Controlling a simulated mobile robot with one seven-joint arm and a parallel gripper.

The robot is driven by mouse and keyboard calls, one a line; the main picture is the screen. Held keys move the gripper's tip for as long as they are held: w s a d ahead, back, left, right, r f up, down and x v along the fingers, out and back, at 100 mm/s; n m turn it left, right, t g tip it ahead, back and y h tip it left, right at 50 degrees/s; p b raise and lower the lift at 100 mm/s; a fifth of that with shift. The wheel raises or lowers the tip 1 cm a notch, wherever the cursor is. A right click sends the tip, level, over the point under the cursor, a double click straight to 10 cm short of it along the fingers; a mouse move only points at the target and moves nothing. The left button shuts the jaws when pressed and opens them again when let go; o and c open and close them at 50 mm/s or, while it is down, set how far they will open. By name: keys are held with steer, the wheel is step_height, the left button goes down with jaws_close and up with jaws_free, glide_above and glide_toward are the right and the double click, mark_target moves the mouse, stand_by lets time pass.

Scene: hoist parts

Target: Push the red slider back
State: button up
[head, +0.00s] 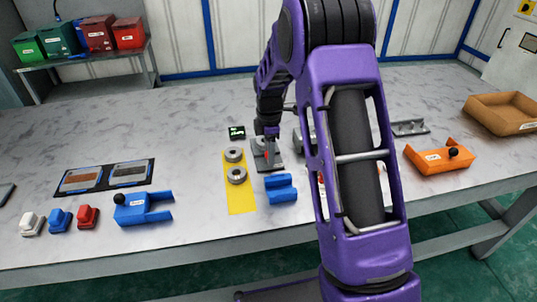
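A grey metal fixture (273,166) stands near the middle of the table, with a small red part (268,155) on it that looks like the red slider. My gripper (268,137) points down at the fixture from above and behind, right at the red part. Whether it touches the red part I cannot tell. The fingers are too small and dark to show whether they are open or shut. My purple arm covers the area right of the fixture, where a sliver of another red and white thing (321,184) shows.
A yellow mat (241,203) with two grey rings (237,175) lies left of the fixture. A blue block (280,188) sits in front. A blue bracket (135,208) and small white, blue and red blocks are at left. An orange bracket (440,158) and brown tray (500,112) are at right.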

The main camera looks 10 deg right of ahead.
steer(key=shift+w, duration=0.1)
steer(key=shift+r+p, duration=2.5)
steer(key=shift+r, duration=0.95)
